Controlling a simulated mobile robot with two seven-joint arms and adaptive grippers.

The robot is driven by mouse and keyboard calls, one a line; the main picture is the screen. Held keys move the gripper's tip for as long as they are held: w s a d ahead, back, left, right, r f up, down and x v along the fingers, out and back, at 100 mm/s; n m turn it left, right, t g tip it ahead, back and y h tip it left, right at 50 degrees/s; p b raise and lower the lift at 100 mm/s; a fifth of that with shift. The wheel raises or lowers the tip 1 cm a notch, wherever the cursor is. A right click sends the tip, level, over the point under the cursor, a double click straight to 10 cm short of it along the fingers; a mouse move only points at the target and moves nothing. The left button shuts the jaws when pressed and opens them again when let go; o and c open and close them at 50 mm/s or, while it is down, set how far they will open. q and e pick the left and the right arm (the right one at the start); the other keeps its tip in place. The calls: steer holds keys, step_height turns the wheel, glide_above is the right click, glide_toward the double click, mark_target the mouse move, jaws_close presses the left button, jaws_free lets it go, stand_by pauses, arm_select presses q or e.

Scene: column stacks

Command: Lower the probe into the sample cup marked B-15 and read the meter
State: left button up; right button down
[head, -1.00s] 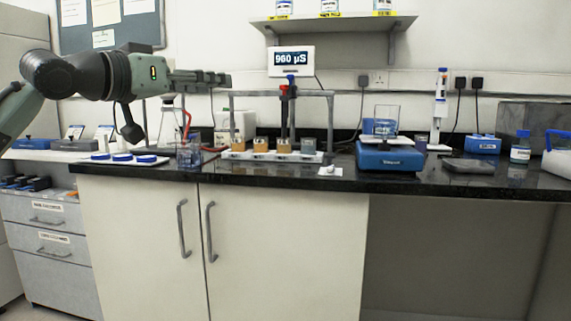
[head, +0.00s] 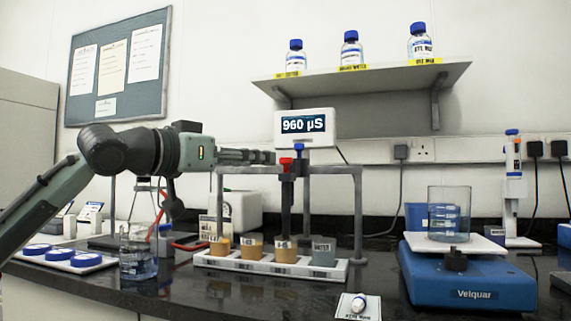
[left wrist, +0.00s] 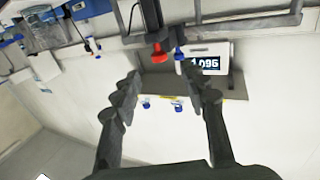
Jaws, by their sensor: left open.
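A white meter (head: 306,124) reads 960 µS above the grey gantry (head: 358,215); it shows rotated in the left wrist view (left wrist: 208,62). A dark probe with a red cap (head: 286,161) hangs from the gantry, its lower end at the third cup (head: 285,250); whether the tip is inside I cannot tell. A blue-capped rod (head: 300,149) stands beside it. Several sample cups sit in the white rack (head: 225,262); their labels are too small to read surely. My left gripper (head: 268,157) is open and empty, left of the caps. The red cap (left wrist: 159,53) shows ahead between its fingers. My right gripper is out of view.
A blue scale (head: 470,285) with a beaker (head: 449,210) stands right of the rack. A glass beaker (head: 138,262) and blue-lidded dishes (head: 59,255) stand left. A small card with a white object (head: 359,304) lies in front. Bottles (head: 351,50) stand on the shelf above.

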mark_target(282, 161)
arm_select(q)
steer(key=x, duration=0.7)
steer(key=shift+d, duration=0.2)
jaws_close()
